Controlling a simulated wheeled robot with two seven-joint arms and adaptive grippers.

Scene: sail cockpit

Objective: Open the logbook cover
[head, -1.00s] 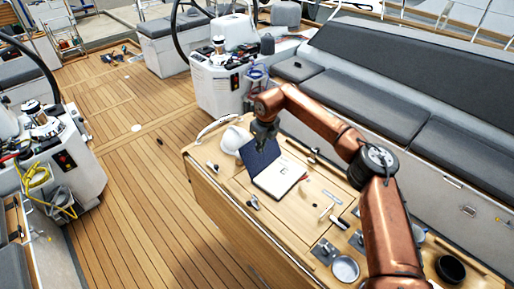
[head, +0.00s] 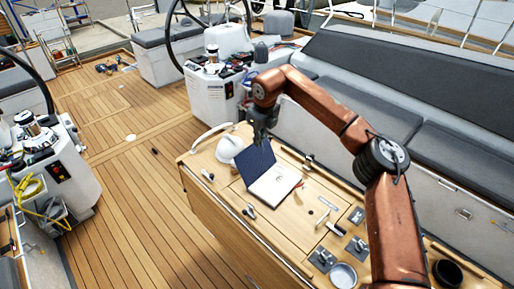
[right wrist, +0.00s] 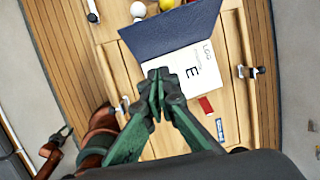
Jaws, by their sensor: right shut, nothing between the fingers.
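The logbook lies on the wooden cockpit table. Its white page (head: 272,187) faces up, and its dark blue cover (head: 254,166) is swung up and away, leaning to the left of the page in the head view. In the right wrist view the cover (right wrist: 172,35) spreads beyond the lettered page (right wrist: 205,72). My right gripper (head: 262,140) is shut and empty, above the logbook near the cover's upper edge. Its closed fingertips (right wrist: 157,82) show over the page's near edge in the wrist view; contact cannot be told.
A white rounded object (head: 229,148) stands just behind the cover. Metal latches and small tools lie around the logbook, with a metal bowl (head: 343,275) and a dark round pot (head: 447,272) farther right. A grey bench (head: 450,153) borders the table.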

